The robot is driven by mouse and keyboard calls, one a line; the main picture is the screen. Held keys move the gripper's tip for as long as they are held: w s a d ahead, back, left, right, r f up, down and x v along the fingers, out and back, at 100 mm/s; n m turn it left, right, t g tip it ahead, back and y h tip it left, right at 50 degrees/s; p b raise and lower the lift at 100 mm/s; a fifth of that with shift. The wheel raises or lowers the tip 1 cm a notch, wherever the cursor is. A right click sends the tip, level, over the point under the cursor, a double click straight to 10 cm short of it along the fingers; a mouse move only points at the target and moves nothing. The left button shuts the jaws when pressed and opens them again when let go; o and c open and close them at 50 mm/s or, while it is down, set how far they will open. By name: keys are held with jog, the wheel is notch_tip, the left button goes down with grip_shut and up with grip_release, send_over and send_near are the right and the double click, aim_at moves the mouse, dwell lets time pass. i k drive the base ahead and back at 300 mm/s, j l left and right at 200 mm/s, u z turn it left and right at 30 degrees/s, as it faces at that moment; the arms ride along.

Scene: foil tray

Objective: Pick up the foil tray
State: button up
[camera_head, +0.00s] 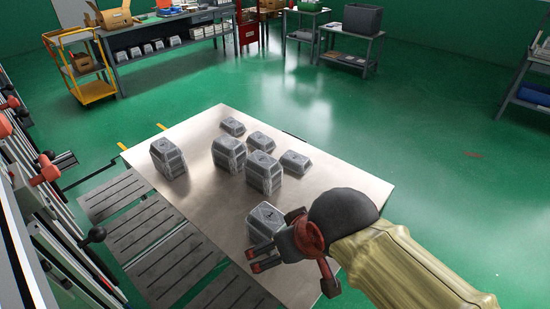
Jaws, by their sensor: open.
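Several grey foil trays stand on a metal-topped table, some in stacks and some single. The foil tray (265,219) nearest my gripper sits at the front of the table, and its right side is partly hidden by the gripper. My gripper (256,260) is open, with its red-tipped fingers just in front of this tray's near side. I cannot tell whether they touch it. Behind stand a stack (263,173), another stack (228,153) and a left stack (168,158). Single trays lie at the right (295,161) and back (233,126).
The metal table (205,200) has bare room at its left and front middle. Slatted grey panels (150,240) lie along its left side, beside machinery with red and black knobs (45,170). A yellow cart (85,65) and workbenches stand at the back. Green floor is open at right.

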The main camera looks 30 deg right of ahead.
aim_at(294, 162)
jog(key=k+l+u, duration=0.15)
jog(key=k+l, duration=0.35)
jog(key=l+u, duration=0.15)
jog(key=l, duration=0.6)
jog(key=k+l+u, duration=0.2)
jog(key=l, duration=0.5)
jog(key=i+l+u, duration=0.15)
jog(key=i+l, duration=0.25)
jog(key=i+l+u, duration=0.15)
jog(key=i+l, duration=0.2)
jog(key=l, duration=0.2)
jog(key=i+l, duration=0.15)
jog(key=i, duration=0.2)
jog(key=u, duration=0.05)
